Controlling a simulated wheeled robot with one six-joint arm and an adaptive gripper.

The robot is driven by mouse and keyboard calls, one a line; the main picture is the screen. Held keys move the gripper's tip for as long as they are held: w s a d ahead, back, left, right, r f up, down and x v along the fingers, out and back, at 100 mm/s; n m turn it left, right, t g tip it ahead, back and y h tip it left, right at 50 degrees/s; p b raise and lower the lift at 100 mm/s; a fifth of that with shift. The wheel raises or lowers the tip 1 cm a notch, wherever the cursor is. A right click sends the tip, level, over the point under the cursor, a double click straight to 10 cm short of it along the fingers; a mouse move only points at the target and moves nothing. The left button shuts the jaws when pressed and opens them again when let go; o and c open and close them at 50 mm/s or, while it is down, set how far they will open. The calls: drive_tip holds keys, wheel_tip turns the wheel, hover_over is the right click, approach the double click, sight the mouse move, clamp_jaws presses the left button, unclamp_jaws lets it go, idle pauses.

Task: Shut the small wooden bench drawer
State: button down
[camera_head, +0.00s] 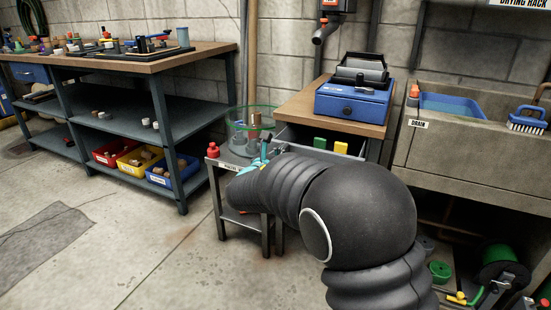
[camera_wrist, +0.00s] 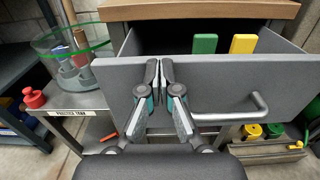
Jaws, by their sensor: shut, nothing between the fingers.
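The bench drawer (camera_wrist: 110,88) stands pulled out below a wooden top (camera_wrist: 190,10) in the wrist view. It has a grey front panel and a bar handle (camera_wrist: 238,108) on the right. A green block (camera_wrist: 205,44) and a yellow block (camera_wrist: 243,44) are inside. My gripper (camera_wrist: 160,66) is shut and empty, with its fingertips at the front panel, left of the handle. I cannot tell whether they touch it. In the head view the open drawer (camera_head: 298,133) shows partly behind my arm, and my gripper (camera_head: 262,152) is small beside it.
A low metal stand (camera_head: 228,185) left of the drawer holds a clear container (camera_wrist: 70,62) and a red bottle (camera_wrist: 34,97). A blue machine (camera_head: 352,103) sits on the wooden top. A sink (camera_head: 450,140) is at right. Floor (camera_head: 150,240) is clear at left.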

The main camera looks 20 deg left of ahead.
drive_tip(key=w, duration=1)
drive_tip(key=shift+d, duration=0.4)
drive_tip(key=shift+w, duration=0.1)
